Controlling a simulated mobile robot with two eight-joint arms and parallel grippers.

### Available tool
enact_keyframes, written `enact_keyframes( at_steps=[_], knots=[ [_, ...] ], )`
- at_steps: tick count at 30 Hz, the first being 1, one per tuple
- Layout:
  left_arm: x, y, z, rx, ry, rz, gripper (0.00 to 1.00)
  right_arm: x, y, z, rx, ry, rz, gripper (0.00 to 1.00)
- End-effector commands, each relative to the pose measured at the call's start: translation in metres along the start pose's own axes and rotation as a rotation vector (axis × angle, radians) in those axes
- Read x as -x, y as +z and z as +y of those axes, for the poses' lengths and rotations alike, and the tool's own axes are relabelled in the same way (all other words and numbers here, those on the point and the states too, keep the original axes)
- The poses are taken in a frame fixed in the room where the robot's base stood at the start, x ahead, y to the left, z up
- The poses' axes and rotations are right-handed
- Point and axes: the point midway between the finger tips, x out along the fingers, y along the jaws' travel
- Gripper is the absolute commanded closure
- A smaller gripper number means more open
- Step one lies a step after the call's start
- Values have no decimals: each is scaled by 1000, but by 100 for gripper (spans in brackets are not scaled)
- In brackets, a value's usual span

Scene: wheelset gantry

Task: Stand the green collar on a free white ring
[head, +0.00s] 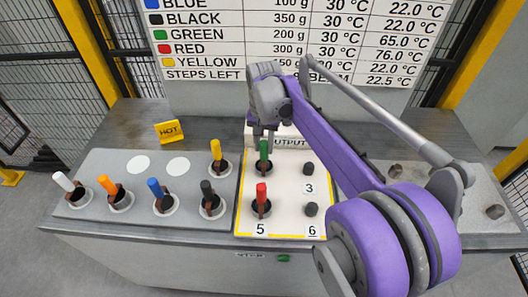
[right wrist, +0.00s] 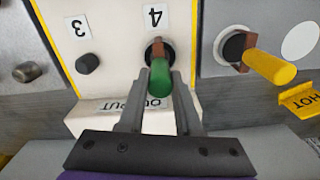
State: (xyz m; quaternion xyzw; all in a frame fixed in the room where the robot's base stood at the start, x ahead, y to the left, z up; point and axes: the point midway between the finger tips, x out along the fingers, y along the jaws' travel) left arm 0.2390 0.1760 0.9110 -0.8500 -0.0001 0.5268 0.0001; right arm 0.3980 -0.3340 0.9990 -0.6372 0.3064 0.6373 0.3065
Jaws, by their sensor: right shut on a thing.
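The green collar (head: 264,151) is an upright green cylinder with a brown part below it, at the place marked 4 on the output board. In the right wrist view the green collar (right wrist: 158,82) is between my fingers. My right gripper (head: 262,137) comes down over it from above and is shut on it; its fingers (right wrist: 158,72) lie on either side. Two free white rings, a left one (head: 138,164) and a right one (head: 178,164), are flat on the grey panel. The right one also shows at the edge of the right wrist view (right wrist: 300,42). My left gripper is not in view.
The yellow collar (head: 215,149) stands left of the green one. White, orange, blue and black (head: 207,190) collars line the panel's front. A red collar (head: 261,194) stands at place 5. A yellow HOT sign (head: 169,131) is behind the free rings.

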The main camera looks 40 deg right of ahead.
Motion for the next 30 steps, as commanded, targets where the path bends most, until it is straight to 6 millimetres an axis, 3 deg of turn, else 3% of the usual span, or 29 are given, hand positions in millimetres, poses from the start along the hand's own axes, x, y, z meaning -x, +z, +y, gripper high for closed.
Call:
enact_keyframes(
  at_steps=[15,30],
  knots=[
    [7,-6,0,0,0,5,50,88,0,0,-1,0,0,100],
    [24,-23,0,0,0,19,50,124,0,0,0,-2,1,100]
  ],
)
